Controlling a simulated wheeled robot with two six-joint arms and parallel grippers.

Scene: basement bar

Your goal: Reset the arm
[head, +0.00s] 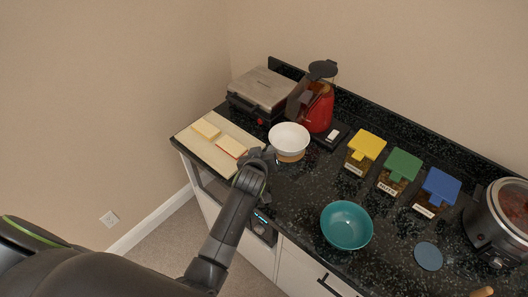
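My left arm reaches up from the lower left over the front edge of the dark counter (300,215). My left gripper (272,154) is at the near left side of a white bowl (289,136). Its fingers are small and partly hidden by my wrist, so I cannot tell whether they are open or shut, or touch the bowl. A light tan round thing (291,157) shows just under the bowl. My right gripper is not in view.
A wooden board (190,141) with bread-like slices lies left of my gripper. Behind stand a metal grill press (262,88) and a red appliance (319,108). Several lidded containers (399,164), a teal bowl (346,225), a blue disc (428,256) and a cooker (490,225) are rightward.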

